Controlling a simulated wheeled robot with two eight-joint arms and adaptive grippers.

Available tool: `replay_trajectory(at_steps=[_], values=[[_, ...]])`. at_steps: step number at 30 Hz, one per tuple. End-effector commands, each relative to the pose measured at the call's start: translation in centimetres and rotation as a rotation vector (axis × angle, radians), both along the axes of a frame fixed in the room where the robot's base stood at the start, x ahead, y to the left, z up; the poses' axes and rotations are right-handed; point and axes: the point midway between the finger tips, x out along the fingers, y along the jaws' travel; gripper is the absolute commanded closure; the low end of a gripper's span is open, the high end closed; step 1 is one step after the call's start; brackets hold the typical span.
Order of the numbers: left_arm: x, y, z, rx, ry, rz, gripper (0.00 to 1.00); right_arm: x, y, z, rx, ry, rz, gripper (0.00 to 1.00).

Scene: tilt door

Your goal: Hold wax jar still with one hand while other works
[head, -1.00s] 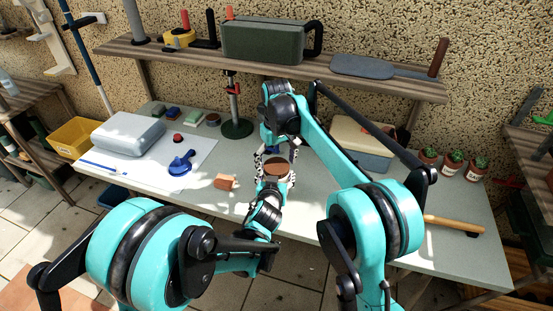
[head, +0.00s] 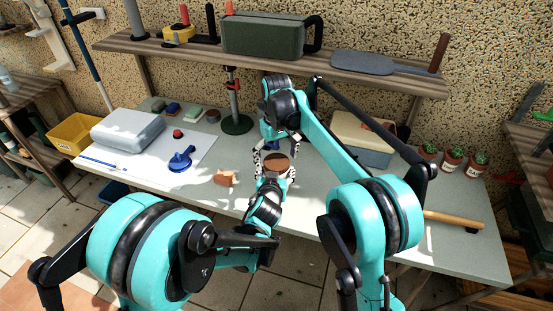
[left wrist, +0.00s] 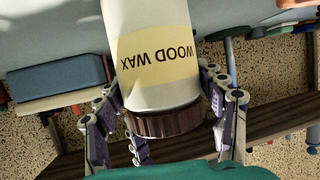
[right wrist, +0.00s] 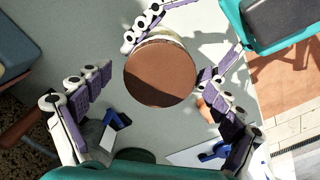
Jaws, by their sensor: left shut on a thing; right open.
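The wax jar (left wrist: 155,60) is white with a yellow "WOOD WAX" label and a brown lid (right wrist: 160,73). In the head view its lid (head: 277,162) faces up near the front middle of the bench. My left gripper (left wrist: 165,95) is shut around the jar near its lid end. My right gripper (right wrist: 152,75) is open, its fingers spread to either side of the lid. A clear gap shows at its left finger; on the right I cannot tell whether it touches. The jar's base is hidden in the head view.
The grey bench (head: 320,200) carries an orange-brown block (head: 226,178), a blue tool (head: 181,160) on a white sheet, a grey case (head: 128,132), a wooden-handled hammer (head: 452,221) and potted cacti (head: 452,160). A shelf (head: 205,56) runs behind my arms.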

Motion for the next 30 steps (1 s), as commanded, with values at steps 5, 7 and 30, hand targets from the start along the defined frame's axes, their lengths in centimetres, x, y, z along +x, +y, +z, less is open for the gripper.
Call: replay_trajectory(at_steps=[5, 7, 30], values=[[0.0, 0.0, 0.0, 0.000, 0.001, 0.000, 1.00, 0.0, 0.0, 0.6, 0.000, 0.000, 0.000, 0.07], [0.0, 0.0, 0.0, 0.000, 0.001, 0.000, 1.00, 0.0, 0.0, 1.5, 0.000, 0.000, 0.000, 0.07], [0.0, 0.0, 0.0, 0.000, 0.001, 0.000, 1.00, 0.0, 0.0, 12.0, 0.000, 0.000, 0.000, 0.07]])
